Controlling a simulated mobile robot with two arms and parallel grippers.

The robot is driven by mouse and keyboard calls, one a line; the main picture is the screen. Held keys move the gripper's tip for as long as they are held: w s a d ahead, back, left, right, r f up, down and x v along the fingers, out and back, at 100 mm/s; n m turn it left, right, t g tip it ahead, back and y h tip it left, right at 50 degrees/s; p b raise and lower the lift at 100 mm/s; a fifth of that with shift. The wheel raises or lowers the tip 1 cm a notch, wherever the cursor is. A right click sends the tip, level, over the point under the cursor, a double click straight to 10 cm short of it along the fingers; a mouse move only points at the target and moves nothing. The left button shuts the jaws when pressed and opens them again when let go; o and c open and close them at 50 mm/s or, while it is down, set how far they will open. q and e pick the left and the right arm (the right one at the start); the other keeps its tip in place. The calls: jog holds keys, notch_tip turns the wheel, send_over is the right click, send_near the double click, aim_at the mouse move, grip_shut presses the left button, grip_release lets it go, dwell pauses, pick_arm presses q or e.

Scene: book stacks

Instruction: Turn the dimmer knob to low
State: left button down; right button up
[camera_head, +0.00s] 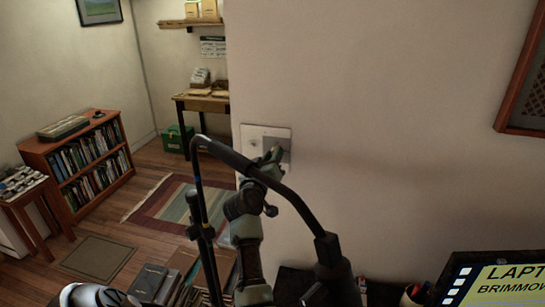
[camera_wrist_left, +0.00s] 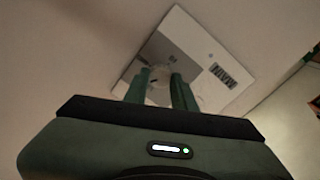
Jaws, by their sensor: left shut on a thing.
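A pale square wall plate (camera_head: 284,133) is on the white wall near the middle of the head view. My left gripper (camera_head: 272,157) reaches up to the plate, and its arm covers part of the plate's lower area. In the left wrist view the plate (camera_wrist_left: 202,48) appears tilted, with a dark label at its right. The two green fingers of my left gripper (camera_wrist_left: 162,88) are on either side of the pale dimmer knob (camera_wrist_left: 160,73) and shut on it. The fingers hide much of the knob, and its setting cannot be read. My right gripper is not in view.
A wall corner is just left of the plate. Beyond it are a desk (camera_head: 205,103), a bookcase (camera_head: 85,160) and a striped rug (camera_head: 160,207). A monitor (camera_head: 500,280) stands at lower right, and a wooden frame (camera_head: 525,90) hangs at upper right. Books (camera_head: 150,280) sit below.

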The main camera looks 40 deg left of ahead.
pick_arm(q)
jog(key=shift+n, duration=3.6)
jog(key=shift+r, duration=0.1)
jog(key=c, duration=1.3)
grip_release()
jog(key=shift+o, duration=0.8)
jog(key=shift+w, duration=0.2)
jog(key=shift+s+f, duration=0.1)
jog(key=shift+f, duration=0.1)
